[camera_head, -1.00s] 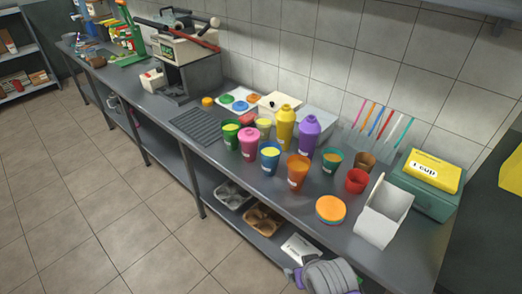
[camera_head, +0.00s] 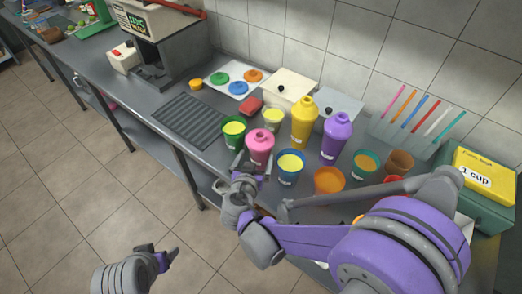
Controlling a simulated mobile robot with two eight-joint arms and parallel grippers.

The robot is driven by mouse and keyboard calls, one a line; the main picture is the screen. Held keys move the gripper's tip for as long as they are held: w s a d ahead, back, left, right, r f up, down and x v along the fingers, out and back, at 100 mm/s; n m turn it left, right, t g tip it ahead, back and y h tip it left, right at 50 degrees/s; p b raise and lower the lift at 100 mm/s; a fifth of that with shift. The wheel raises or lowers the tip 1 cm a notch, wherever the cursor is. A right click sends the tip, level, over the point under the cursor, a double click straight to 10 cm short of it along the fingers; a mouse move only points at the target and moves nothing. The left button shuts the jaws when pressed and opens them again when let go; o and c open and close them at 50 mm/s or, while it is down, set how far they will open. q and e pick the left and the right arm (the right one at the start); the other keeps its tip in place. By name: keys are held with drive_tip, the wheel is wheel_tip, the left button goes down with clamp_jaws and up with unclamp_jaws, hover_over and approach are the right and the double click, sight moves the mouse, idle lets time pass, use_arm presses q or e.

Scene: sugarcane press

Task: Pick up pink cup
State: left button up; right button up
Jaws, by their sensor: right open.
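The pink cup (camera_head: 260,148) stands upright on the metal counter, with a domed pink top, between a green cup and a blue cup. My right gripper (camera_head: 252,168) is open at the front side of the pink cup, low near its base. Its fingers point toward the cup and hide part of its lower edge; I cannot tell if they touch it. My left gripper (camera_head: 161,252) is over the floor in front of the counter, its fingers apart and empty.
A green cup (camera_head: 233,133) and a blue cup (camera_head: 289,168) stand close on either side. Yellow (camera_head: 303,124) and purple (camera_head: 336,138) bottles stand behind. An orange cup (camera_head: 328,181) is partly behind my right arm. A ribbed drain mat (camera_head: 194,118) lies left, clear of cups.

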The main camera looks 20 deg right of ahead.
sight(258, 153)
drive_tip(key=shift+x, duration=0.85)
drive_tip(key=shift+w+d+f, duration=0.3)
drive_tip(key=shift+w+f, duration=0.05)
drive_tip(key=shift+w, duration=0.15)
drive_tip(key=b+x, duration=0.1)
drive_tip(key=x, duration=0.3)
drive_tip(key=shift+w+d+f+b, duration=0.15)
drive_tip(key=shift+w+b, duration=0.15)
use_arm(q)
drive_tip(key=shift+s+f, duration=0.2)
drive_tip(key=shift+f, duration=0.35)
drive_tip(key=shift+s+f, duration=0.15)
drive_tip(key=shift+f, duration=0.4)
use_arm(e)
drive_tip(key=c, duration=1.5)
